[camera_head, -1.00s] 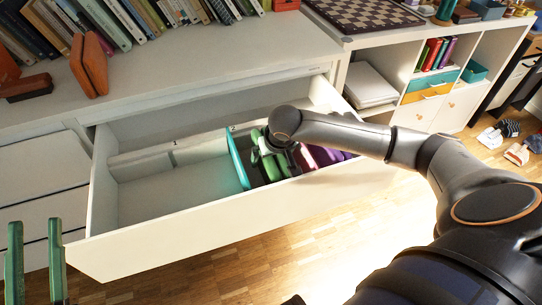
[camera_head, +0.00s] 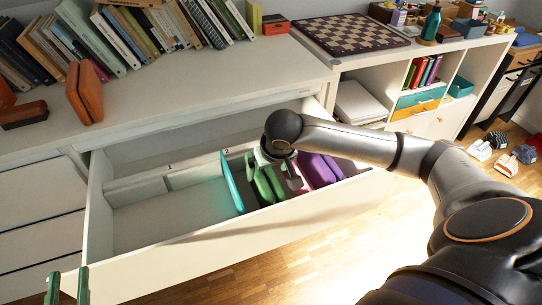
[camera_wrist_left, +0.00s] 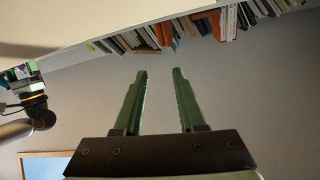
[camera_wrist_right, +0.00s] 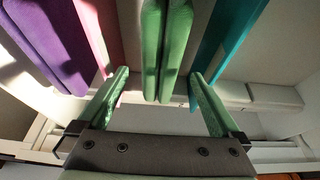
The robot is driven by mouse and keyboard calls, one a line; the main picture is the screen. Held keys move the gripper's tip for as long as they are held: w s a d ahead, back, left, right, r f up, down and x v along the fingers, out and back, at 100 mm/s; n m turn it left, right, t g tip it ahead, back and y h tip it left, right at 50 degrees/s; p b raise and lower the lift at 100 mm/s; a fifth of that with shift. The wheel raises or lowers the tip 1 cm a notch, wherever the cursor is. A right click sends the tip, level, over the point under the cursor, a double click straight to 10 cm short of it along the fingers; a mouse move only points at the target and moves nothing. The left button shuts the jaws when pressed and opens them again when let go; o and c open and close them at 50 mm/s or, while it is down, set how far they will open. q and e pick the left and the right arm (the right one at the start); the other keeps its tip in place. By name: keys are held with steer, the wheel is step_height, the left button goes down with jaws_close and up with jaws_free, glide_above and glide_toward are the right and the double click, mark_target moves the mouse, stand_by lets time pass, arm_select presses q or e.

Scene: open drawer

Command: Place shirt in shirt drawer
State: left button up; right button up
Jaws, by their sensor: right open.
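The open white drawer (camera_head: 200,240) holds upright folded shirts in its right half: a turquoise one (camera_head: 231,182), a green one (camera_head: 264,186), a pink one, partly hidden, and purple ones (camera_head: 318,168). My right gripper (camera_wrist_right: 158,75) is open over this row. In the right wrist view the folded green shirt (camera_wrist_right: 166,45) stands between its two green fingers, with purple cloth (camera_wrist_right: 48,45) and pink cloth (camera_wrist_right: 97,35) to the left and turquoise cloth (camera_wrist_right: 228,40) to the right. My left gripper (camera_head: 68,285) is open and empty at the lower left; its spread fingers also show in the left wrist view (camera_wrist_left: 158,72).
The drawer's left half (camera_head: 170,213) is empty. Above it, the cabinet top (camera_head: 190,100) carries books (camera_head: 115,40), an orange object (camera_head: 85,92) and a chessboard (camera_head: 350,32). An open shelf (camera_head: 440,75) stands right. Shoes (camera_head: 510,160) lie on the wooden floor.

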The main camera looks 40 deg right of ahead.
steer(key=p+v, duration=0.1)
steer(key=v, duration=0.4)
steer(key=shift+s+r+p, duration=0.1)
steer(key=shift+r+p, duration=0.15)
steer(key=shift+p, duration=0.05)
arm_select(q)
step_height(320, 180, down, 11)
steer(key=s+n+g+y, duration=0.1)
steer(key=s+g, duration=0.1)
steer(key=g, duration=0.2)
steer(key=shift+s+a+n+g+y, duration=0.15)
steer(key=shift+n+g+y, duration=0.25)
